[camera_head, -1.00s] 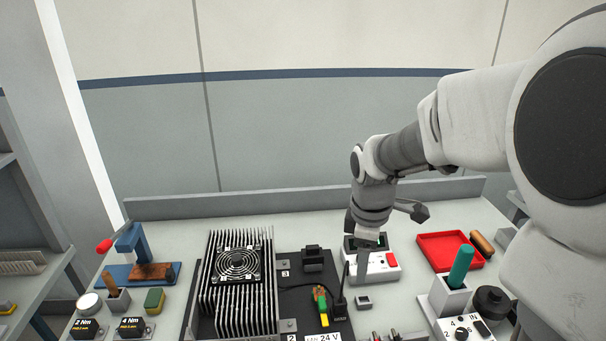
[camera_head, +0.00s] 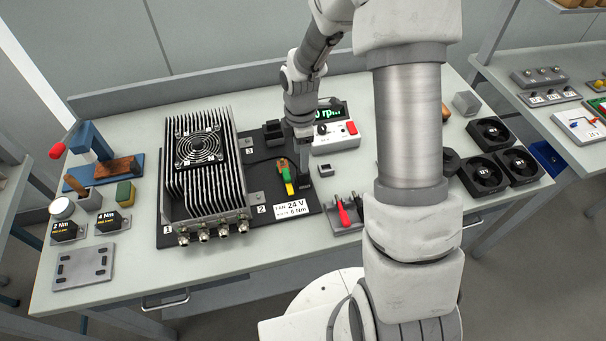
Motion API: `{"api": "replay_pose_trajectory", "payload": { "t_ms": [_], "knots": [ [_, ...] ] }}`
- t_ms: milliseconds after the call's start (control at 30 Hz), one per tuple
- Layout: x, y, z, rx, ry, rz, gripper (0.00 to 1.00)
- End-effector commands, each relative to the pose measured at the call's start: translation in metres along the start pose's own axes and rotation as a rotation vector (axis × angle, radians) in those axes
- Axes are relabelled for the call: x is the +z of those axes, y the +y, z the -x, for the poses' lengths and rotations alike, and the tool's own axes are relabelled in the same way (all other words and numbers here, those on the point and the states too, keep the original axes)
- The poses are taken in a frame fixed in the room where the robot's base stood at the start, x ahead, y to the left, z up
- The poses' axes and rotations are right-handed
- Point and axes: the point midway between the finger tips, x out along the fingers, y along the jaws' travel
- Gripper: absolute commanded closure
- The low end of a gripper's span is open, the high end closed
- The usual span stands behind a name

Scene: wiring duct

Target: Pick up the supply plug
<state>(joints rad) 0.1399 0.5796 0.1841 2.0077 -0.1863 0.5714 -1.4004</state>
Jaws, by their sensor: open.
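A green, red and yellow connector (camera_head: 286,176) lies on the black base plate (camera_head: 262,208), right of the finned heat sink. It looks like the supply plug, but no label confirms this. My gripper (camera_head: 304,165) points down beside these two, slightly above and right of the connector. It is open, with nothing seen between its fingers. The fingertips are small and partly merge with the dark piece, so I cannot tell whether they touch it.
The heat sink with its fan (camera_head: 199,147) stands to the left. A tester (camera_head: 335,138) with a red button and rpm display is behind right. Black fans (camera_head: 490,135) stand far right.

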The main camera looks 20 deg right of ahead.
Motion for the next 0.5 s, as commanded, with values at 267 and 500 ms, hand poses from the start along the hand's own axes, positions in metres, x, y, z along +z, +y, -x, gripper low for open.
{"api": "replay_pose_trajectory", "payload": {
  "t_ms": [267,500],
  "knots": [
    [0.001,-0.001,-0.021,-0.001,0.000,-0.001,0.35],
    [0.005,-0.004,-0.052,-0.002,0.000,-0.001,0.35]
  ]
}}
